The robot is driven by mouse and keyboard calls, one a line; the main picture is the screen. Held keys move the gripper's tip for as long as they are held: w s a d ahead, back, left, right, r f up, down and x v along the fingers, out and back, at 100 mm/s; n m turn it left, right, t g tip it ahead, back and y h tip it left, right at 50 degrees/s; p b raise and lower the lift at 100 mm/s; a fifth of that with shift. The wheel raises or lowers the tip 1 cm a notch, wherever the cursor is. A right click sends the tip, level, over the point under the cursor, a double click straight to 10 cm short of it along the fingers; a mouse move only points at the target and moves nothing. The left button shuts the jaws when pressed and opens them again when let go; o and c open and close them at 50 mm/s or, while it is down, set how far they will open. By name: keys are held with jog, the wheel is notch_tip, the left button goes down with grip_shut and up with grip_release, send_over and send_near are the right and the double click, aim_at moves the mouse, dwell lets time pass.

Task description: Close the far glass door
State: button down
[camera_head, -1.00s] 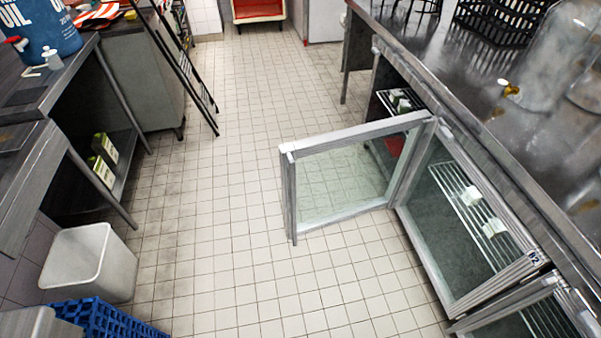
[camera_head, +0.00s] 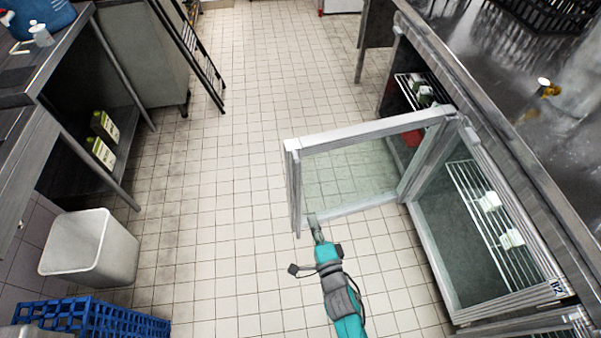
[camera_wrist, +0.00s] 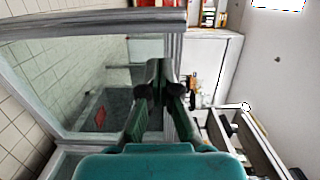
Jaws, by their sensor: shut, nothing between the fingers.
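The far glass door (camera_head: 375,131), with a grey metal frame, stands open and juts out from the under-counter cabinet (camera_head: 445,262) into the aisle. It also shows in the wrist view (camera_wrist: 85,33), filling the left side. My gripper (camera_head: 313,222) is at the door's free end, by the lower corner of its frame in the head view. In the wrist view my gripper (camera_wrist: 157,72) has its fingers together and empty, overlapping the door's end upright. I cannot tell whether the fingers touch the frame.
The steel counter (camera_head: 480,75) runs along the right, above wire shelves (camera_head: 478,215) holding small white items. A white bin (camera_head: 90,247) and a blue crate (camera_head: 95,318) stand at the lower left. A black ladder-like rack (camera_head: 190,55) leans farther back. The tiled aisle between is clear.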

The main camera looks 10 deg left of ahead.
aim_at(295, 174)
jog(key=x, duration=1.5)
jog(key=shift+s, duration=0.1)
jog(key=shift+a, duration=0.15)
